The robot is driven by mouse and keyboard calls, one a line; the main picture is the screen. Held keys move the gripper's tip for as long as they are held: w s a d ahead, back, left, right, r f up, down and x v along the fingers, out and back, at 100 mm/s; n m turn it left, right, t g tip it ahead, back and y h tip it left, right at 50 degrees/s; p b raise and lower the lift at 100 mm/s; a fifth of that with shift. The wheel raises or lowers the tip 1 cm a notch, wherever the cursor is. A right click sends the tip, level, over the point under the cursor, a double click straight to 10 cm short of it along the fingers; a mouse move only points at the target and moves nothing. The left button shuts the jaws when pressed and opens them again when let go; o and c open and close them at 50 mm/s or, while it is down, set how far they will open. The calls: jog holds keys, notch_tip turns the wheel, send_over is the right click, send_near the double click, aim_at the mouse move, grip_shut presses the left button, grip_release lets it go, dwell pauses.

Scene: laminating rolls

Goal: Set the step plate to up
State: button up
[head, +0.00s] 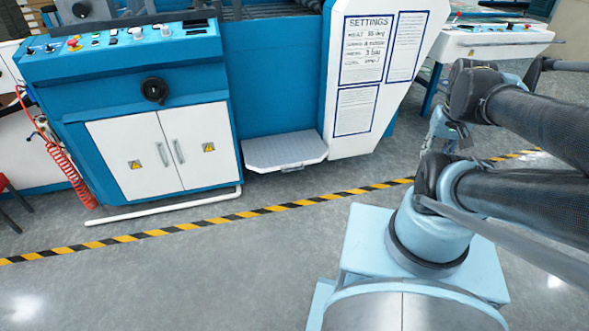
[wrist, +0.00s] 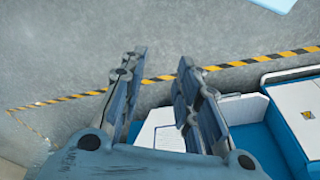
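The step plate (head: 285,151) is a grey, textured plate low on the front of the blue machine. It juts out flat, about level, between the white cabinet doors and the white settings panel. In the wrist view a pale surface that looks like the step plate (wrist: 243,109) shows just right of the right finger, partly hidden by it. My gripper (wrist: 158,66) is open and empty, its two fingers well apart. It is above the floor in front of the machine and apart from the plate. In the head view my arm is at the right; I cannot make out the fingers clearly there.
A white settings panel (head: 376,75) stands right of the plate, and white cabinet doors (head: 158,150) with a white rail (head: 165,206) below are to its left. A yellow-black floor stripe (head: 225,218) runs in front. The floor before the plate is clear.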

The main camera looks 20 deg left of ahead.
jog(key=w+a+r+n, duration=0.3)
jog(key=w+a+n, duration=0.1)
jog(key=w, duration=0.4)
jog(key=w+a+r+n, duration=0.3)
jog(key=w+a, duration=0.1)
jog(key=w, duration=0.4)
jog(key=w+a+f+n, duration=0.3)
jog(key=w+a, duration=0.4)
jog(key=w, duration=0.1)
jog(key=w+a+f+n, duration=0.2)
jog(key=w+a+n, duration=0.1)
jog(key=w+a, duration=0.45)
jog(key=w+a+f+n+y, duration=0.1)
jog(key=w+a+f+n, duration=0.25)
jog(key=a+f, duration=0.4)
jog(key=w+a+f+n, duration=0.3)
jog(key=w+a+f, duration=0.2)
jog(key=a+f, duration=0.25)
jog(key=s+a+f+n, duration=0.1)
jog(key=a+f+n, duration=0.1)
jog(key=a+f, duration=0.65)
jog(key=a+f+n, duration=0.3)
jog(key=a+f, duration=0.2)
jog(key=f, duration=0.6)
jog(key=x, duration=1.6)
jog(key=shift+s+f, duration=0.3)
